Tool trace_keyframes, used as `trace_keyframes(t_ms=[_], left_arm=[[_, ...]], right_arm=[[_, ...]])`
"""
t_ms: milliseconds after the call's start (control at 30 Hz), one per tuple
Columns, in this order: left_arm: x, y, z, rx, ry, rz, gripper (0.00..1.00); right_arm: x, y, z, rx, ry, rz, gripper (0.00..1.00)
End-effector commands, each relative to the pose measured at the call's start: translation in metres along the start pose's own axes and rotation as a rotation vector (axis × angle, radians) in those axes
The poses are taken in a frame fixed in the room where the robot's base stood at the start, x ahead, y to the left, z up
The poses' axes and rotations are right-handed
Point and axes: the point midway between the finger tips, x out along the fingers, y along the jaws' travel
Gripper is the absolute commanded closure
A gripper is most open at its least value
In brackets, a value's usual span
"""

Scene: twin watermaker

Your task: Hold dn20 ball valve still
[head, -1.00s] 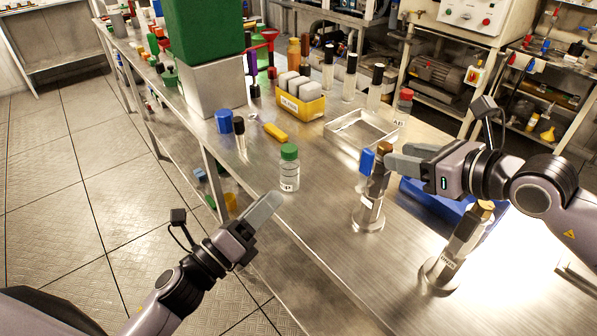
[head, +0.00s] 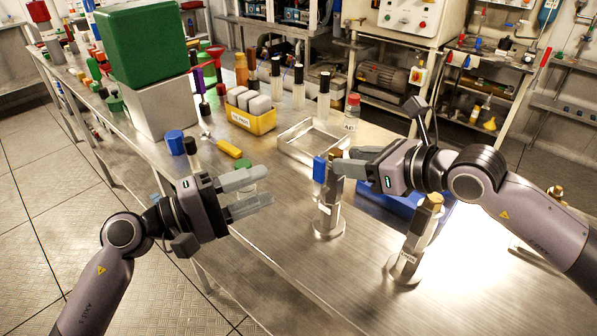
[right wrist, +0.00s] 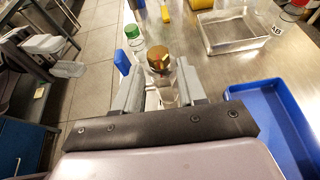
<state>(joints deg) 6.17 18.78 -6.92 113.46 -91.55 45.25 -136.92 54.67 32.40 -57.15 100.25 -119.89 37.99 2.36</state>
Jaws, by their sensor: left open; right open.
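A metal ball valve with a blue handle (head: 320,169) and brown top stands upright on a round steel base (head: 329,229). Its brass top (right wrist: 159,58) shows between the fingers in the right wrist view. My right gripper (head: 346,161) is open, with its fingers around the upper valve body; I cannot tell whether they touch it. A second brass-topped valve (head: 418,236) stands on its own base to the right, its label too small to read surely. My left gripper (head: 268,187) is open and empty, left of the blue-handled valve. The small labels leave the valve sizes unclear.
A bottle with a green cap (right wrist: 132,32) is partly hidden behind my left gripper in the head view. A steel tray (head: 286,146) and a yellow bin (head: 247,121) stand behind. A blue tray (head: 378,204) lies under my right arm. The front bench is mostly clear.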

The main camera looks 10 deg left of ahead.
Motion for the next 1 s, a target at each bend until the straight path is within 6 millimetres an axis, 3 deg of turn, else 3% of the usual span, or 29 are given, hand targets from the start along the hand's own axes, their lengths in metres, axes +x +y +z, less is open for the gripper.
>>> trace_keyframes(t_ms=[400,867,1000], left_arm=[[0.0,0.0,0.0,-0.005,0.0,0.002,0.57],[0.0,0.0,0.0,-0.007,0.0,0.002,0.57],[0.0,0.0,0.0,-0.007,0.0,0.002,0.57]], right_arm=[[0.053,0.001,0.001,-0.001,-0.002,0.001,0.59],[0.063,0.001,0.0,-0.002,0.0,0.001,0.59],[0.063,0.001,0.0,-0.002,0.0,0.001,1.0]])
